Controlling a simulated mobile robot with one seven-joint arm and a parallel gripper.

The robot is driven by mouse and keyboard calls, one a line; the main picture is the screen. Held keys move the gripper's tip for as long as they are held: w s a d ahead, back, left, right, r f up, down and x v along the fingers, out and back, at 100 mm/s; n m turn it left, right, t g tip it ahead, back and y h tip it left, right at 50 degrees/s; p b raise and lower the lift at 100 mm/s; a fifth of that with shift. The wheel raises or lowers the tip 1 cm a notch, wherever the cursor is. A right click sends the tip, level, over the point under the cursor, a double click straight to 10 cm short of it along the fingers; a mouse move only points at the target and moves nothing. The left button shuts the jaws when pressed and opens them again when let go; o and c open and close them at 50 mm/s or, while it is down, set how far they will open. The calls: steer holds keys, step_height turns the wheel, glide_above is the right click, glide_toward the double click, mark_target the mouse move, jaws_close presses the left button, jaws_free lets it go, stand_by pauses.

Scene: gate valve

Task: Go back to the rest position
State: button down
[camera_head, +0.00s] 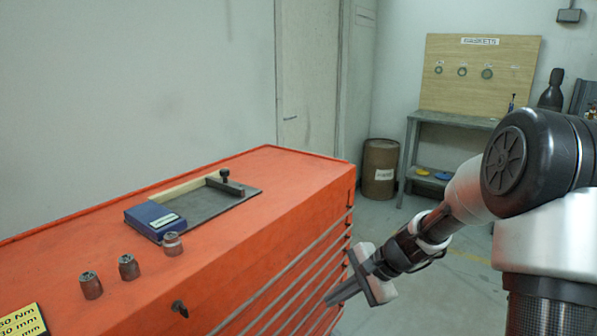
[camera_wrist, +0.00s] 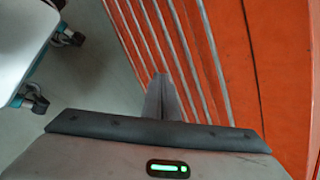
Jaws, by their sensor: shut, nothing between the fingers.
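My gripper (camera_head: 328,300) is beside the front of the orange tool chest (camera_head: 290,190), below its top edge. In the wrist view the fingers of my gripper (camera_wrist: 163,80) are together and empty, with the chest's drawer fronts (camera_wrist: 205,50) beyond and to the right. I cannot tell whether the fingertips touch the chest. My arm comes in from the right in the head view and reaches down to the left.
On the chest top stand several metal sockets (camera_head: 128,267), a blue box on a dark plate (camera_head: 152,219) and a yellow sign (camera_head: 22,321). A barrel (camera_head: 380,170) and a workbench (camera_head: 408,150) with a gasket board (camera_head: 478,75) stand behind. A wheeled white thing (camera_wrist: 22,40) is at left in the wrist view.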

steer(key=s+d+r+n+t+h, duration=0.1)
steer(key=s+d+r+n+h, duration=0.4)
steer(key=s+r, duration=0.6)
steer(key=s+r+n+t+h, duration=0.2)
steer(key=s+r+n, duration=0.6)
steer(key=s, duration=0.6)
step_height(320, 180, up, 21)
steer(key=p, duration=2.1)
steer(key=shift+s+d+r+p, duration=0.15)
steer(key=shift+s+r+p, duration=0.1)
steer(key=shift+p, duration=0.1)
